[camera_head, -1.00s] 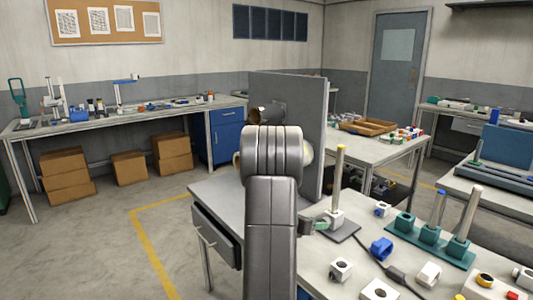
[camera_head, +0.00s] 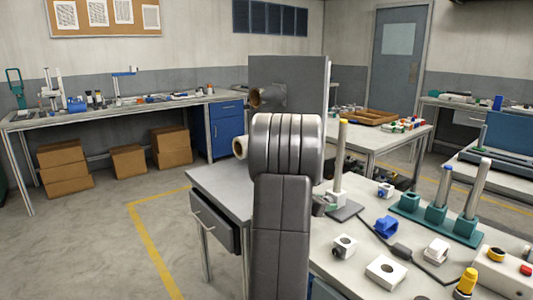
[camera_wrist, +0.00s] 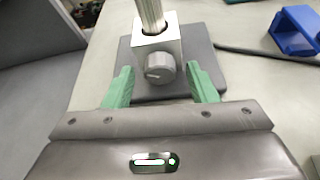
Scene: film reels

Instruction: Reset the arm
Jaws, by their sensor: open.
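My arm fills the middle of the head view and hides part of the bench behind it. My gripper (camera_wrist: 160,90) shows in the wrist view with its two green fingers apart. A white block with a round grey knob (camera_wrist: 160,68) stands between and just beyond the fingertips, clear of both. A metal post rises from this block, and a dark base plate (camera_wrist: 198,88) lies under it. In the head view the post (camera_head: 340,150) has a yellow tip and the block (camera_head: 336,198) stands right of my arm.
Right of the post are a blue clamp (camera_head: 386,228), loose white blocks (camera_head: 386,270) and a teal stand (camera_head: 436,222) with upright posts. A grey upright panel (camera_head: 300,85) with a brown-ended spindle stands behind my arm. The floor at left (camera_head: 90,245) is clear.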

